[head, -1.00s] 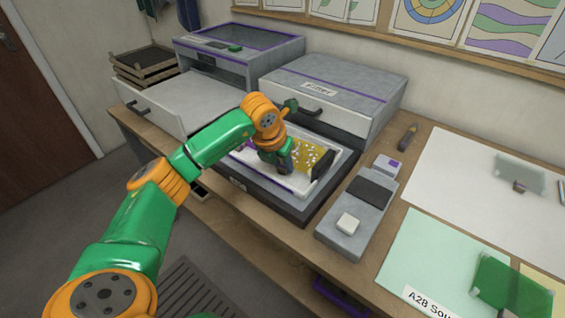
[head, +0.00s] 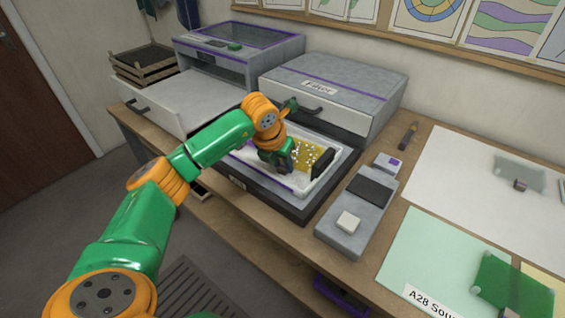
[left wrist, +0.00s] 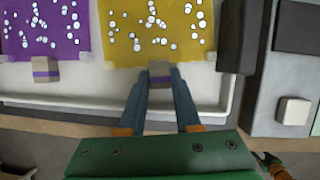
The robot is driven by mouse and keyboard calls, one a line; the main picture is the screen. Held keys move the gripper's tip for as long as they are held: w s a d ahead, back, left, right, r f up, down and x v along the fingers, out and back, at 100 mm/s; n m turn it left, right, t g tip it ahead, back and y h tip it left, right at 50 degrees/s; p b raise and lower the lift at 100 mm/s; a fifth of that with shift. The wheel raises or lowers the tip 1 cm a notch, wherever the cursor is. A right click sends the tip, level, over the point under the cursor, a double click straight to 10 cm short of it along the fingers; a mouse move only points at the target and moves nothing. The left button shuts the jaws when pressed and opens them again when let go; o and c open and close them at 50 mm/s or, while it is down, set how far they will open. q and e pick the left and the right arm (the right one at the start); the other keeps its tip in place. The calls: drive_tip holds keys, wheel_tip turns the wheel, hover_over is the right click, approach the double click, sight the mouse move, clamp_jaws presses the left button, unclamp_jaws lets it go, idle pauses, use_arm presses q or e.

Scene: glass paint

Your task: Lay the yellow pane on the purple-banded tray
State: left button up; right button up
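My left gripper (head: 283,160) is low over the tray. The yellow pane (left wrist: 152,25) looks flat and level, over or on the tray floor; any small gap cannot be told. A purple pane (left wrist: 42,28) with white dots and its own tab lies to its left.
A black block (head: 323,163) stands at the tray's right end. The grey labelled box (head: 335,88) rises behind the drawer. A grey device (head: 350,215) with a white button is to the right. A green pane (head: 510,285) lies on the pale green sheet at the front right.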

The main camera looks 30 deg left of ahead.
use_arm(q)
drive_tip(key=o, duration=0.5)
drive_tip(key=shift+o, duration=0.2)
drive_tip(key=w+r+p+v, duration=0.1)
drive_tip(key=w+p+v, duration=0.2)
drive_tip(key=p+v, duration=0.4)
drive_tip(key=v, duration=0.8)
drive_tip(key=shift+a+r, duration=0.15)
drive_tip(key=shift+r, duration=0.25)
drive_tip(key=shift+w, duration=0.1)
